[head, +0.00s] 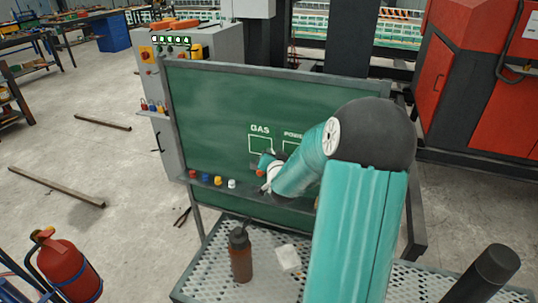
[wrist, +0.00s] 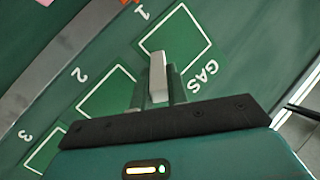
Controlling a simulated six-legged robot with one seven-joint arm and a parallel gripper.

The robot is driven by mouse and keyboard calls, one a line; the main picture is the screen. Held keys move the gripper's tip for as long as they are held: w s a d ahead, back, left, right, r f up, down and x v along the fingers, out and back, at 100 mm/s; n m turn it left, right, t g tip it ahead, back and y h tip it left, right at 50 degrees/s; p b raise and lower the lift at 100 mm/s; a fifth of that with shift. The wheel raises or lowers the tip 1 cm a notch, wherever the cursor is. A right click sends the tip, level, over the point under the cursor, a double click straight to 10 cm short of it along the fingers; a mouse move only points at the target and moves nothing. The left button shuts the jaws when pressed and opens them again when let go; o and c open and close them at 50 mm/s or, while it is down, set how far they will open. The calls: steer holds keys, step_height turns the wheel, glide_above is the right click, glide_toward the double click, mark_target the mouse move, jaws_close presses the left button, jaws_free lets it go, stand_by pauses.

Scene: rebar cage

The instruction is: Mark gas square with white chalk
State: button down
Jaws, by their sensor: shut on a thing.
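The green chalkboard (head: 215,110) stands upright in front of me. Its gas square (head: 261,145) is a white outline under the word GAS, with a second labelled square to its right. In the wrist view the gas square (wrist: 188,30) shows plain green inside where it is visible. My gripper (wrist: 159,88) is shut on the white chalk (wrist: 158,70), a pale stick pointing toward the square. The chalk overlaps the lower part of the square in this view; I cannot tell if it touches the board. In the head view my gripper (head: 267,162) is at the square's lower edge, partly hidden by my arm.
Several small coloured pieces, including a yellow one (head: 218,181), sit along the board's lower ledge. A perforated table (head: 215,262) in front holds a brown bottle (head: 240,255) and a white block (head: 288,258). A red extinguisher (head: 68,268) stands left. A control cabinet (head: 222,42) is behind.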

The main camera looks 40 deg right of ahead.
steer(key=shift+w, duration=0.15)
steer(key=shift+w+a, duration=0.6)
steer(key=shift+w, duration=0.4)
steer(key=shift+w+a, duration=0.55)
steer(key=shift+w, duration=0.4)
steer(key=shift+w+a, duration=0.6)
steer(key=shift+w, duration=0.4)
steer(key=shift+s+d+r, duration=0.25)
steer(key=shift+s+d, duration=0.35)
steer(key=shift+s, duration=0.45)
steer(key=shift+s+d+r, duration=0.25)
steer(key=shift+s+d, duration=0.3)
steer(key=shift+s, duration=0.45)
steer(key=shift+s+d+r, duration=0.25)
steer(key=shift+s+d, duration=0.35)
steer(key=shift+s, duration=0.45)
steer(key=shift+w+a, duration=0.6)
steer(key=shift+w, duration=0.45)
steer(key=shift+w+a, duration=0.55)
steer(key=shift+w, duration=0.45)
steer(key=shift+w+a, duration=0.6)
steer(key=shift+w, duration=0.45)
steer(key=shift+a, duration=0.1)
steer(key=shift+s+a, duration=0.55)
steer(key=shift+a, duration=0.3)
steer(key=shift+s+a, duration=0.5)
steer(key=shift+a, duration=0.3)
steer(key=shift+s+a, duration=0.55)
steer(key=shift+a, duration=0.3)
steer(key=shift+a, duration=0.1)
